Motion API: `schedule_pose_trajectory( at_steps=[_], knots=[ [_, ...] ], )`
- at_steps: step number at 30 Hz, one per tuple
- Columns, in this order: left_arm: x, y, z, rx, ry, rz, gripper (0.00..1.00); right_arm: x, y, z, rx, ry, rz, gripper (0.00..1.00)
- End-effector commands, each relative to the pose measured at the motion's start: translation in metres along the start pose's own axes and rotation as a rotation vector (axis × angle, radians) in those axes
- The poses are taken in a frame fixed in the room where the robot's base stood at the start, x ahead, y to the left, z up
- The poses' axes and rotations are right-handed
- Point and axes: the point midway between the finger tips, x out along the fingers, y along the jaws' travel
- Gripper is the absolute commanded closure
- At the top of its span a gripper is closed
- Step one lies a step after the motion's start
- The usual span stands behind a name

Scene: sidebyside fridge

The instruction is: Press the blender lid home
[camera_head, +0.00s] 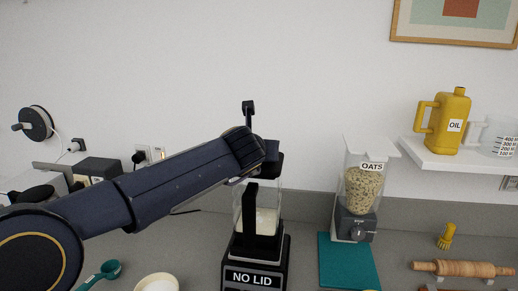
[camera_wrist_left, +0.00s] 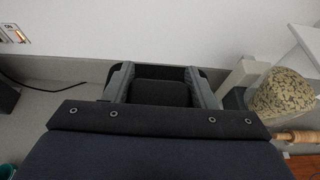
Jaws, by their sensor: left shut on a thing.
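The blender (camera_head: 254,268) stands on the counter, with a black base marked "NO LID", a black handle and a clear jar (camera_head: 268,205) holding something pale. My left gripper (camera_head: 262,165) is right above the jar's top, at the end of my arm from the left. In the left wrist view its two grey fingers are shut on the black lid (camera_wrist_left: 160,93), one on each side. My gripper and arm hide much of the jar's rim in the head view, so I cannot tell whether the lid touches or sits in it. My right gripper is not in view.
To the right stand an oats dispenser (camera_head: 361,190), a teal mat (camera_head: 347,262) and a rolling pin (camera_head: 462,269). A shelf (camera_head: 450,160) holds a yellow oil jug (camera_head: 446,120). A pale bowl (camera_head: 157,283) and a teal scoop (camera_head: 103,272) lie at the front left.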

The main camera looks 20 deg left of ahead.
Motion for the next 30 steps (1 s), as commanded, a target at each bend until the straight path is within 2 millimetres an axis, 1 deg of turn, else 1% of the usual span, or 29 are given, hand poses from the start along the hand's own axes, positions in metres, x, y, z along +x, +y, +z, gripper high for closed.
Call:
schedule_pose_trajectory(
  at_steps=[5, 6, 9, 12, 19, 22, 26, 30],
  knots=[
    [0.002, 0.000, -0.005, 0.000, -0.001, 0.000, 0.66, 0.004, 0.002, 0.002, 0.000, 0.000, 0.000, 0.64],
    [0.002, 0.000, -0.005, 0.000, -0.001, 0.000, 0.48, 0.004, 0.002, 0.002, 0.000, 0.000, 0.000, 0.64],
    [0.002, 0.000, -0.004, 0.000, -0.001, 0.000, 0.35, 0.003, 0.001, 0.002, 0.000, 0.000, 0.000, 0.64],
    [0.002, 0.000, -0.004, 0.000, 0.000, 0.000, 0.24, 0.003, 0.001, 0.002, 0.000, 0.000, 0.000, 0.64],
    [0.002, 0.000, -0.005, 0.000, 0.001, 0.000, 0.24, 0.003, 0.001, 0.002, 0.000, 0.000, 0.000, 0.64],
    [-0.003, 0.000, -0.005, -0.001, 0.000, -0.001, 0.24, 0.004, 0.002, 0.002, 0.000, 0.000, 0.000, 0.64],
    [-0.022, 0.000, -0.005, -0.003, -0.003, -0.002, 0.24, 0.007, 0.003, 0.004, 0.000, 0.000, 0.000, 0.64],
    [-0.047, 0.000, -0.005, -0.001, -0.003, -0.003, 0.24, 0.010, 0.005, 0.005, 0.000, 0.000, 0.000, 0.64]
  ],
)
